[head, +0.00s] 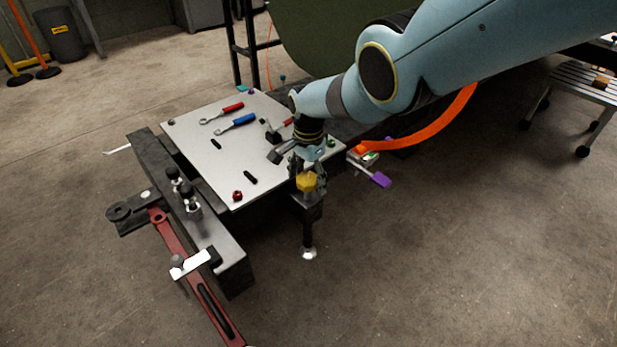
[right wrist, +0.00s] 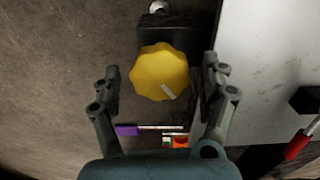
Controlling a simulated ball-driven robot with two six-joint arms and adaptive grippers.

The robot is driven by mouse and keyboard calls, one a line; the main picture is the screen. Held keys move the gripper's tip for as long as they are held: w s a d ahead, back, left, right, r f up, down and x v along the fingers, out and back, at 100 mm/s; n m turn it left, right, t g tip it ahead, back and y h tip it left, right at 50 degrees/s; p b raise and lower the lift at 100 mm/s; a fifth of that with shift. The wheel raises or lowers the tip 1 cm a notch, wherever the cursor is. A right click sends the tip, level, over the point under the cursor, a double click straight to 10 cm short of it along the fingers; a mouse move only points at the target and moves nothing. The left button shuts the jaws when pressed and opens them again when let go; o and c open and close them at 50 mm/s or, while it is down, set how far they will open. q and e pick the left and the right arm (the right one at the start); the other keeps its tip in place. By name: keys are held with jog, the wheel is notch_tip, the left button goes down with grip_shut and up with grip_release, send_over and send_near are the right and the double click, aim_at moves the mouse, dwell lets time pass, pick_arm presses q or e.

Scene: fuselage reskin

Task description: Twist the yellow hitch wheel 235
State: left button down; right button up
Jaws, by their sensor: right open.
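The yellow hitch wheel (head: 307,182) sits on a dark bracket at the near right corner of the pale panel. In the right wrist view the wheel (right wrist: 160,72) is a lobed yellow knob with a pale mark on its lower right. My right gripper (head: 308,178) is above it, and the wrist view shows its two fingers (right wrist: 163,85) spread, one on each side of the wheel. Gaps show between the fingers and the wheel, with the right gap narrower. The gripper is open and holds nothing. My left gripper is in neither view.
The pale panel (head: 190,148) carries a red-handled tool (head: 232,107), a blue-handled tool (head: 243,120) and small dark parts. A dark beam (head: 222,250) and red bar (head: 205,295) lie at the near left. A purple-handled item (head: 381,180) is right of the wheel.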

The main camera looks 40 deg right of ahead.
aim_at(309, 177)
jog(key=shift+w+r, duration=0.1)
jog(key=shift+r, duration=0.4)
notch_tip(309, 177, up, 11)
dwell(0.7)
